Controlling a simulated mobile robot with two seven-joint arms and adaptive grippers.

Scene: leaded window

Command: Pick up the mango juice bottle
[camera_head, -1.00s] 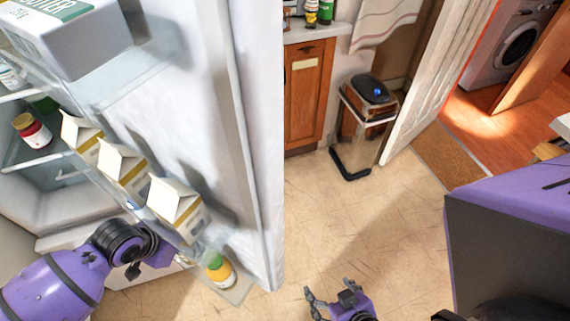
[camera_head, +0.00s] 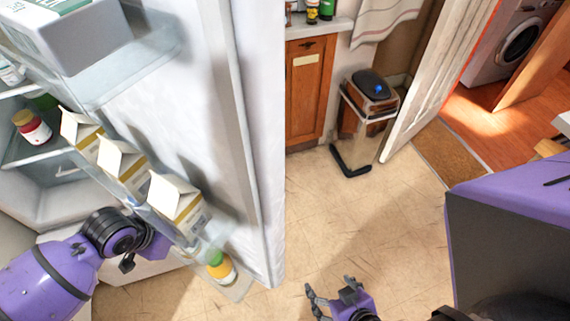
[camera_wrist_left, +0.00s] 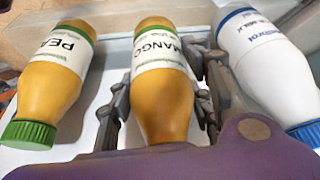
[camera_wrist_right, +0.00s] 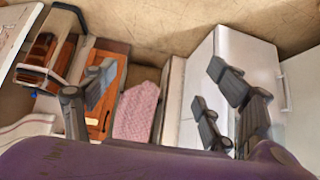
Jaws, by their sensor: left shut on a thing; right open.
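The mango juice bottle (camera_wrist_left: 160,60), orange with a white and green "MANGO" label, stands between the fingers of my left gripper (camera_wrist_left: 163,98) in the left wrist view. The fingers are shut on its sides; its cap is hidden. In the head view my left gripper reaches in behind the cartons of the fridge door, with its fingertips mostly hidden. My right gripper (camera_head: 332,296) is open and empty above the floor; it also shows open in the right wrist view (camera_wrist_right: 163,85).
A peach-type bottle (camera_wrist_left: 52,90) with a green cap and a white bottle (camera_wrist_left: 262,75) flank the mango bottle closely. White cartons (camera_head: 178,205) fill the shelf above, on the open fridge door (camera_head: 255,130). A bin (camera_head: 366,105) stands farther back; the middle floor is clear.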

